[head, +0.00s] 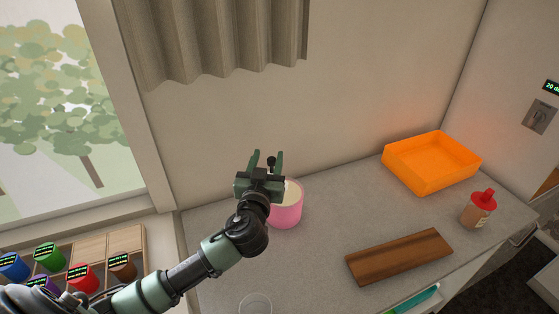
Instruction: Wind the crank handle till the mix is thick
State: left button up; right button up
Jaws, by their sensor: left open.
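A pink pot (288,212) stands on the grey counter near the back wall, with a pale cream mix (292,195) showing inside. My left gripper (267,156) is over the pot's left side with its two green fingers open and pointing to the back wall. A small black knob (271,160) shows between the fingers; it looks like the top of the crank handle, but I cannot tell whether a finger touches it. The gripper and wrist hide the rest of the crank and part of the pot. My right gripper is not in view.
An orange tray (432,183) stands at the back right, with a red-capped bottle (478,210) in front of it. A wooden board (400,257) lies near the front. A clear glass (255,303) is at the bottom edge. Coloured jars (82,277) sit at the left.

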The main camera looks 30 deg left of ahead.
aim_at(271, 161)
pick_arm(q)
notch_tip(271, 161, down, 4)
jog(key=b, duration=0.3)
jog(key=shift+w, duration=0.1)
jog(key=shift+f, duration=0.1)
jog(key=shift+w, duration=0.3)
jog(key=p+x, duration=0.1)
jog(key=x, duration=0.2)
jog(key=p+x, duration=0.1)
jog(key=x, duration=0.2)
jog(key=shift+r, duration=0.2)
jog(key=shift+w+a+f, duration=0.15)
jog(key=shift+w+a, duration=0.1)
jog(key=shift+w, duration=0.35)
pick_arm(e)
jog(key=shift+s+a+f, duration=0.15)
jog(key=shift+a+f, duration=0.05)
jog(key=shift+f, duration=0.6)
pick_arm(q)
grip_shut()
